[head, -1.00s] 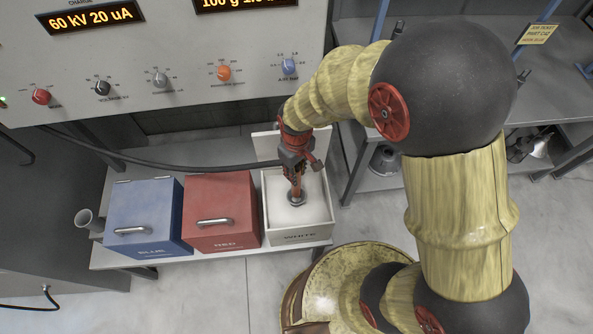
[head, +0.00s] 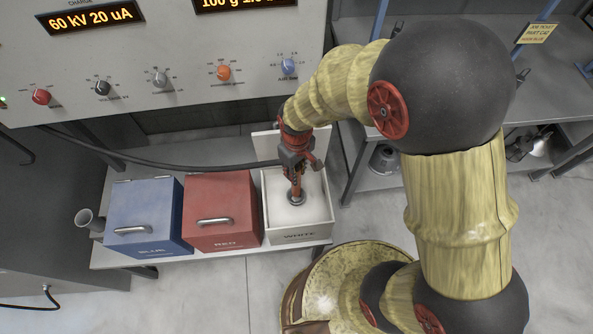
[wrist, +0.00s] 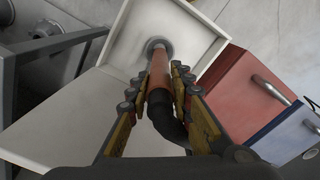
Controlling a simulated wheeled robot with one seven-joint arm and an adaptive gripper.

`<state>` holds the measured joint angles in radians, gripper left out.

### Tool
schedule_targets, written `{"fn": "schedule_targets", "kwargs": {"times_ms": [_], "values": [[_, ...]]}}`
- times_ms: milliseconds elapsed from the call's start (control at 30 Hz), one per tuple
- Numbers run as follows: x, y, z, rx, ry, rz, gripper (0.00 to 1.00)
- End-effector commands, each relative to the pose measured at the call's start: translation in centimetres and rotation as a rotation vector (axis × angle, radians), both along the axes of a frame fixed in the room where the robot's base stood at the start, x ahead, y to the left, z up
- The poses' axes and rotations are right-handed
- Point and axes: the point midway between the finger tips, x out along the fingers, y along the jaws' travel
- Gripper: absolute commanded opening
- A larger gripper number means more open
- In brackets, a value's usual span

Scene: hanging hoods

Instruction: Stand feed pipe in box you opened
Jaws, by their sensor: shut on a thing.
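The box labelled WHITE (head: 300,238) stands open at the right of a row of three, full of white powder (head: 316,209). Its lid (head: 266,143) is raised at the back. My gripper (head: 293,172) is above this box, shut on the red feed pipe (head: 296,187). The pipe points down, and its round grey foot meets the powder near the middle of the box. In the wrist view, the fingers (wrist: 160,80) close around the pipe (wrist: 159,66), and its grey foot sits on the white surface. How deep the foot goes is hidden.
The red box (head: 222,205) and the blue box (head: 145,212) are shut, side by side to the left on a low shelf. A black hose (head: 170,165) runs from the left towards my gripper. A control panel (head: 180,50) rises behind. Grey shelving (head: 370,170) stands at the right.

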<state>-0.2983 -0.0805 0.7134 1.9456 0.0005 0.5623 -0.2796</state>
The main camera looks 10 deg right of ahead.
Motion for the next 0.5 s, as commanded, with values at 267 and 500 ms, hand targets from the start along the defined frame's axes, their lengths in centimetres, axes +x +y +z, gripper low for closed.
{"fn": "schedule_targets", "kwargs": {"times_ms": [267,500], "values": [[0.02,0.01,0.03,0.0,0.0,0.0,0.0],[0.01,0.01,-0.35,0.0,0.0,0.0,0.0]]}}
